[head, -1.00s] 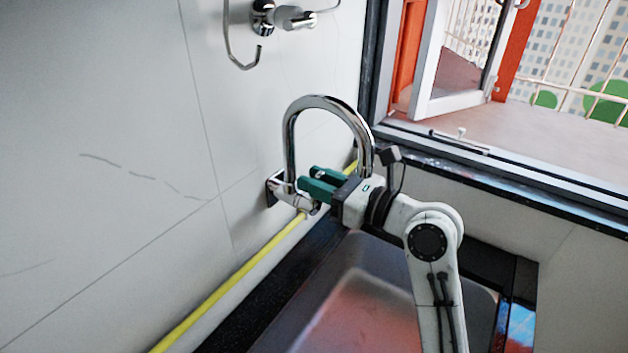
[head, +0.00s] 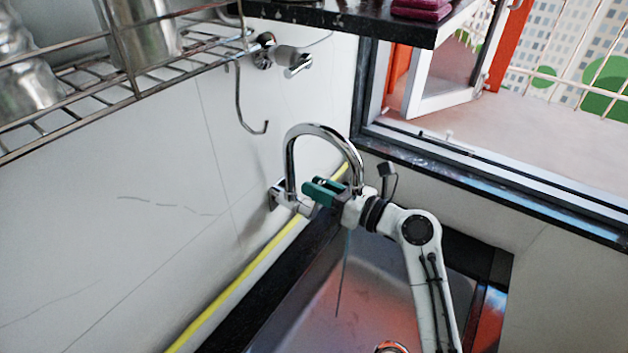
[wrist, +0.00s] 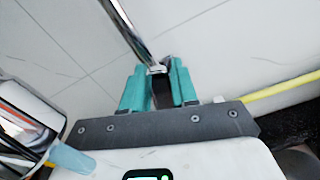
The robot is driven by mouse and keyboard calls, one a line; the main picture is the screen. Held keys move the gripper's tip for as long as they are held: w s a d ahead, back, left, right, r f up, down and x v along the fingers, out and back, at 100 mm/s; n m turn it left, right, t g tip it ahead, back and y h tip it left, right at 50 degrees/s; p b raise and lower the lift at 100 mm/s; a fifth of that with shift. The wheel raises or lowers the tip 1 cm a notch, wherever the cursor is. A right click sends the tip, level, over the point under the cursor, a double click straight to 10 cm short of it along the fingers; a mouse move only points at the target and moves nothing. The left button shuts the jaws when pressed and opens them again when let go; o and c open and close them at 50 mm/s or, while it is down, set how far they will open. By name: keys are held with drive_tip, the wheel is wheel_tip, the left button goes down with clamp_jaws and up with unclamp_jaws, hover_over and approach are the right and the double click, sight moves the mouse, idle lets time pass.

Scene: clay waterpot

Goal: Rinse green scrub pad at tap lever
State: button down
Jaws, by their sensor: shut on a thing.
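The chrome tap, with its tall curved spout (head: 322,129), is mounted low on the tiled wall. My gripper (head: 318,192) has teal fingers and is at the tap's base, under the spout. It also shows in the wrist view (wrist: 158,78), with its fingers either side of the tap lever (wrist: 157,69), which is mostly hidden between them. A thin stream of water (head: 344,262) falls from the spout into the sink; its top shows bluish in the wrist view (wrist: 72,158). I cannot make out the green scrub pad in either view.
The dark sink (head: 300,325) lies below, with a round metal rim (head: 391,347) at the picture's bottom edge. A wire rack (head: 140,88) with metal vessels is at upper left. A dark shelf (head: 340,22) overhangs beside the open window (head: 450,60). A yellow pipe (head: 235,287) runs along the wall.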

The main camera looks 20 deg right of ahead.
drive_tip(key=shift+d, duration=0.1)
drive_tip(key=c, duration=1)
unclamp_jaws()
drive_tip(key=shift+o, duration=0.2)
drive_tip(key=shift+s, duration=0.1)
drive_tip(key=shift+s+d, duration=0.15)
drive_tip(key=b+v, duration=0.1)
drive_tip(key=v, duration=0.9)
drive_tip(key=shift+b, duration=0.35)
drive_tip(key=shift+s, duration=0.1)
